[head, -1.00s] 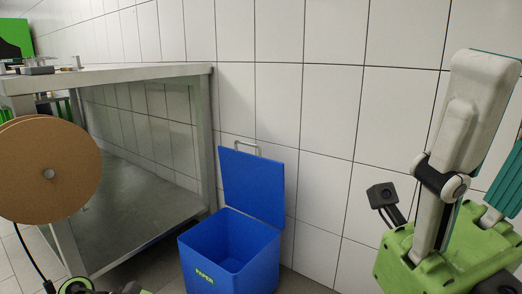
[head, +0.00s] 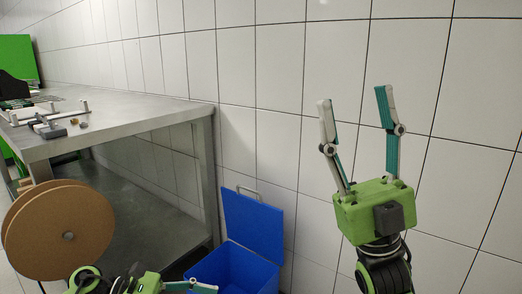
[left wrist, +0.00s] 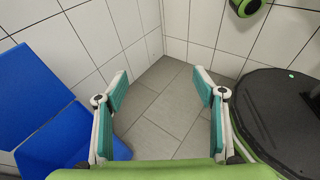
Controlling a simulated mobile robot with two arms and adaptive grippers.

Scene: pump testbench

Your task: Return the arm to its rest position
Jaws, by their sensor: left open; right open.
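My right gripper (head: 353,97) stands upright in the head view, right of centre, in front of the tiled wall. Its two fingers are spread wide with nothing between them. My left gripper (head: 200,287) shows only partly at the bottom edge of the head view, in front of the blue bin. In the left wrist view my left gripper (left wrist: 160,77) is open and empty, with floor tiles and a wall corner beyond its fingers.
A blue bin (head: 252,225) with its lid raised stands beside a metal bench (head: 150,115). Small parts (head: 50,130) lie on the bench. A brown reel (head: 60,230) is at left. The left wrist view shows a black round surface (left wrist: 290,110) at right.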

